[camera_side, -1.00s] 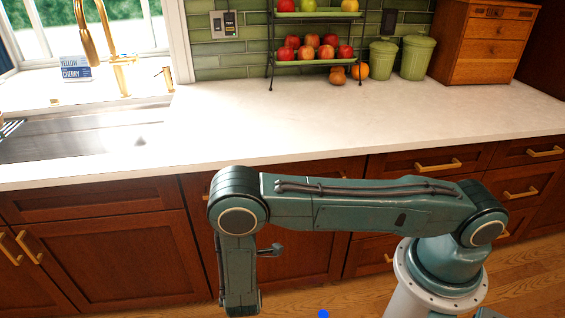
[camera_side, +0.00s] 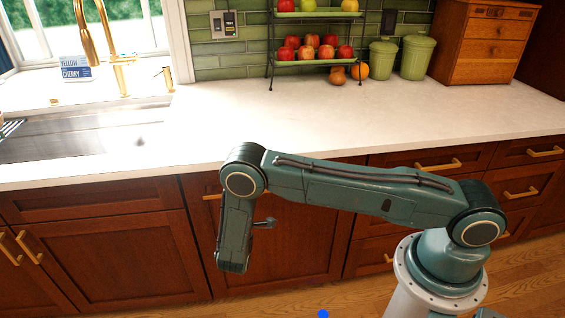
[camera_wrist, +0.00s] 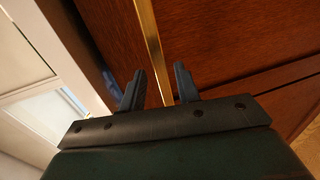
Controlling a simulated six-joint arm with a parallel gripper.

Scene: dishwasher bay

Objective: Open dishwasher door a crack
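The dishwasher door is most likely the reddish-brown wood panel (camera_side: 300,240) behind my arm, under the counter. In the side view a short end of its brass handle (camera_side: 211,197) shows left of my arm; the rest is hidden. In the wrist view the handle (camera_wrist: 150,40) is a long gold bar across the wood front (camera_wrist: 225,35). My gripper (camera_wrist: 160,87) is open, its two dark fingers apart. The bar's near end shows in the gap between them, closer to the right finger. Contact cannot be told.
The white countertop (camera_side: 260,135) overhangs the cabinets just above my arm. A sink (camera_side: 80,132) lies at left. Other cabinets (camera_side: 90,255) with brass pulls flank the panel. The wooden floor (camera_side: 540,275) at lower right is clear.

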